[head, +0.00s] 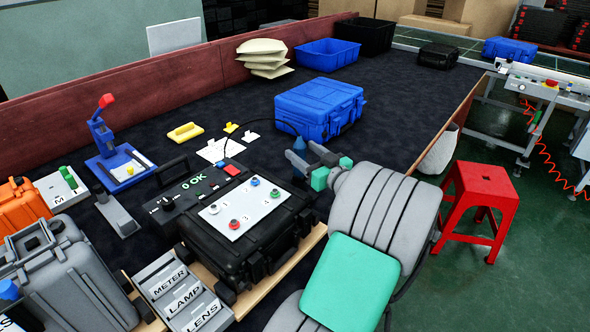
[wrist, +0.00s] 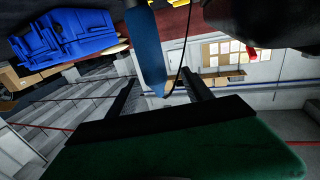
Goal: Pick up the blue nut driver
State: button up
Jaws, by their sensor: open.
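The blue nut driver (head: 299,144) shows in the head view as a small blue cone just beyond my gripper's fingertips, in front of the blue case. In the wrist view it is a long blue body (wrist: 147,50) with a tapered end. That end reaches in between my two fingers, with a gap on either side. My gripper (head: 309,156) is open and holds nothing; its fingers also show in the wrist view (wrist: 162,78). The rest of the nut driver is cut off by the wrist view's top edge. I cannot tell whether it touches a finger.
A blue case (head: 318,108) stands behind the gripper. A black tester box (head: 236,255) with a white numbered panel lies to the left, and a black cable (head: 270,122) arches near it. A blue press stand (head: 118,160) is farther left.

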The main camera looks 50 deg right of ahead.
aim_at(294, 142)
jog(key=w, duration=0.2)
jog(key=w+d, duration=0.1)
jog(key=w, duration=0.2)
jog(key=shift+w+d+p, duration=0.35)
jog(key=shift+w+d, duration=0.05)
jog(key=shift+c, duration=0.5)
grip_shut()
dwell(0.5)
